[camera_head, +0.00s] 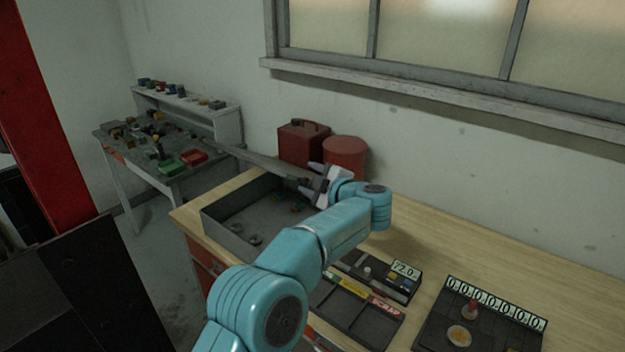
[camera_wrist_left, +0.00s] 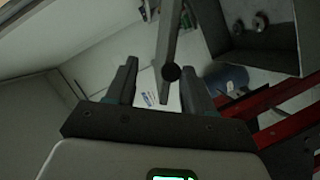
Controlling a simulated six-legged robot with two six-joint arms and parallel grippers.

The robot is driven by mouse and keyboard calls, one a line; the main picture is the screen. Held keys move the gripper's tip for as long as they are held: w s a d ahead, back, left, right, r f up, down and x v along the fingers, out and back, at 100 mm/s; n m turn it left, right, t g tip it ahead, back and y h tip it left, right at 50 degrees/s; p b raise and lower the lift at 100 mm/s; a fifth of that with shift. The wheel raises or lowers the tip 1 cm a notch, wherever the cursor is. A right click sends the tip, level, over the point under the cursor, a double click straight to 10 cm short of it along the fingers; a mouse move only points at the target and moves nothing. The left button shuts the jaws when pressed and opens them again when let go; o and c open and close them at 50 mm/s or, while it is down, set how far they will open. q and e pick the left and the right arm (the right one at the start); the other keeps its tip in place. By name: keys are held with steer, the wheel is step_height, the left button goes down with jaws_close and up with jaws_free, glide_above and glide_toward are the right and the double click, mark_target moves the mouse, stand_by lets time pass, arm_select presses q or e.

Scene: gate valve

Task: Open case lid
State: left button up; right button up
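The grey case (camera_head: 225,232) stands open-topped on the bench with a few small round parts inside. Its lid (camera_head: 258,162) is raised and shows as a thin slanting grey panel above the case. My left gripper (camera_head: 310,180) is at the lid's right end. In the left wrist view, the lid (camera_wrist_left: 168,35) is nearly edge-on, with a dark round knob (camera_wrist_left: 171,72) at its near end. The left fingers (camera_wrist_left: 160,85) are open, one on each side of the knob, with visible gaps. The case (camera_wrist_left: 268,62) is at upper right there. My right gripper is not in view.
A red can (camera_head: 303,143) and a red drum (camera_head: 345,156) stand behind the case against the wall. Trays and a numbered board (camera_head: 480,320) lie at the front right. The bench top (camera_head: 480,245) is clear at the right rear.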

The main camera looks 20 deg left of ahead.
arm_select(q)
steer(key=shift+r, duration=0.1)
steer(key=b+v, duration=0.4)
steer(key=v, duration=1.2)
steer(key=shift+b, duration=0.4)
steer(key=shift+s+d, duration=0.1)
steer(key=shift+d, duration=0.05)
